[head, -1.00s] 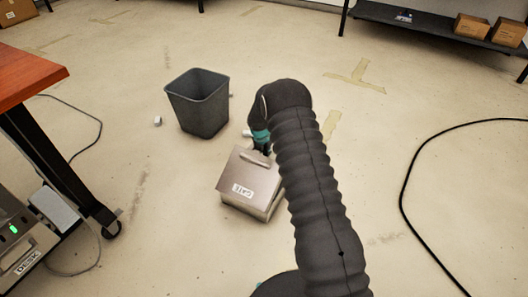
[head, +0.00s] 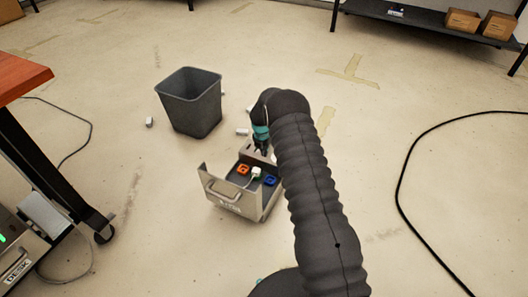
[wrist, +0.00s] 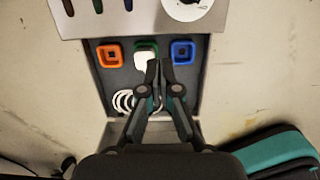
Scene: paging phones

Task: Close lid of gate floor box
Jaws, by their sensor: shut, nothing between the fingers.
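The gate floor box (head: 271,205) stands on the floor with its lid (head: 228,193) raised on the near side. The lid's handle and label face me. Inside are an orange socket (head: 242,169), a white plug (head: 255,173) in the middle, and a blue socket (head: 269,181). In the wrist view the orange (wrist: 109,54) and blue (wrist: 182,52) sockets flank the white plug (wrist: 146,58) in a green socket. My gripper (wrist: 159,64) is shut and empty over the box. In the head view my arm partly hides the box's right side.
A dark grey bin (head: 191,102) stands behind the box to the left. Small white pieces lie on the floor near it. A desk leg (head: 58,178) is at the left. A black cable (head: 405,180) curves across the floor at the right. Floor between is clear.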

